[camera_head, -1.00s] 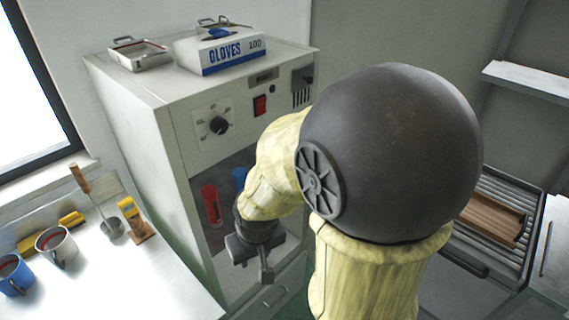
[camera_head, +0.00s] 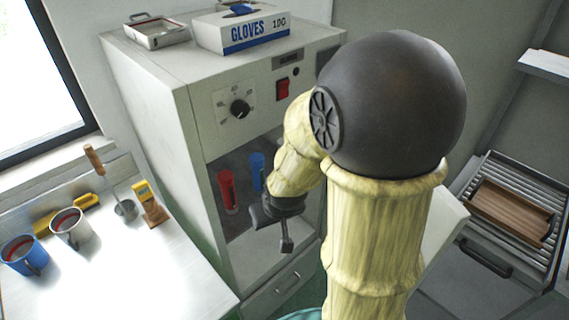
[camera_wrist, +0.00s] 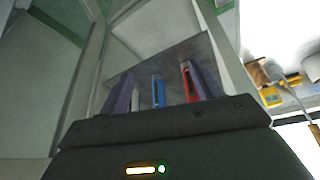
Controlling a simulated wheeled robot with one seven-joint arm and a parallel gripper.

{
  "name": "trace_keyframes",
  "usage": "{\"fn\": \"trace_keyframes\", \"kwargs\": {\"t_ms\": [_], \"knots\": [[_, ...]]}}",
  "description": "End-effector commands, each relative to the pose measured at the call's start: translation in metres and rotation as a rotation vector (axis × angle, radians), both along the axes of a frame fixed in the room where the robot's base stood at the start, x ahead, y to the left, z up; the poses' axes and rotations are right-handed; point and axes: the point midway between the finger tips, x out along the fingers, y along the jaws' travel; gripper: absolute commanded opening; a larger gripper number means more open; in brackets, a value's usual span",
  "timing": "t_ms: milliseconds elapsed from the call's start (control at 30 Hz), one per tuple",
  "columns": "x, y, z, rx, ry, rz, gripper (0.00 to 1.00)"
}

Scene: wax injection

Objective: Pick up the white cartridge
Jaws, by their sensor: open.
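The white cartridge (camera_wrist: 135,98) is a narrow pale upright shape in the wrist view, just right of my left finger. A blue cartridge (camera_wrist: 158,92) stands beside it and a red cartridge (camera_wrist: 189,84) farther right. In the head view the red cartridge (camera_head: 227,191) and blue cartridge (camera_head: 257,172) stand inside the open bay of the machine (camera_head: 225,150); the white one is hidden behind my arm. My gripper (camera_wrist: 161,74) is open, its fingers spread wide. In the head view it shows at the front of the bay (camera_head: 286,243), with no cartridge visibly held.
The bay's side walls and front edges are close around my gripper. A glove box (camera_head: 242,31) and a metal tray (camera_head: 158,32) sit on top of the machine. A white counter (camera_head: 150,265) at the left holds mugs and tools. A wooden tray (camera_head: 510,213) lies on a rack at the right.

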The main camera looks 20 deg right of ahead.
Motion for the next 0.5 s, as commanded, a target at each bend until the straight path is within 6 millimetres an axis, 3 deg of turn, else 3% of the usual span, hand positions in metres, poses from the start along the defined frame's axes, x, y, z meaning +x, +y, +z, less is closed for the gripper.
{"fn": "trace_keyframes", "kwargs": {"t_ms": [33, 100, 300, 500], "knots": [[0.015, -0.005, -0.015, -0.002, -0.045, 0.0, 0.65], [0.036, -0.011, -0.027, -0.007, -0.123, 0.007, 0.65], [0.09, -0.029, -0.051, -0.016, -0.356, 0.013, 0.65], [0.13, -0.052, -0.068, -0.026, -0.597, -0.01, 0.65]]}}
